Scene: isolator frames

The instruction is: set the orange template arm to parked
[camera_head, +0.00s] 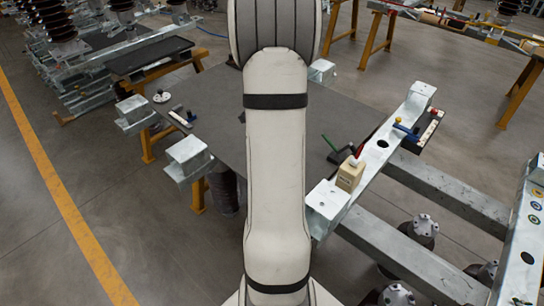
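I cannot pick out an orange template arm with certainty; any such part is hidden or too small to tell. A galvanized steel beam (383,143) runs diagonally at the right of the dark table. A narrow strip with red and pale parts (430,128) lies at the beam's far end. My own pale arm fills the middle of the view and hides part of the table. My gripper is not in view.
The dark grey tabletop (220,105) holds a green stick-like thing (329,142) and small tools (181,117) at left. Steel rails (448,189) and dark insulators (422,229) fill the lower right. Another steel beam (520,240) with round labels stands at the right edge.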

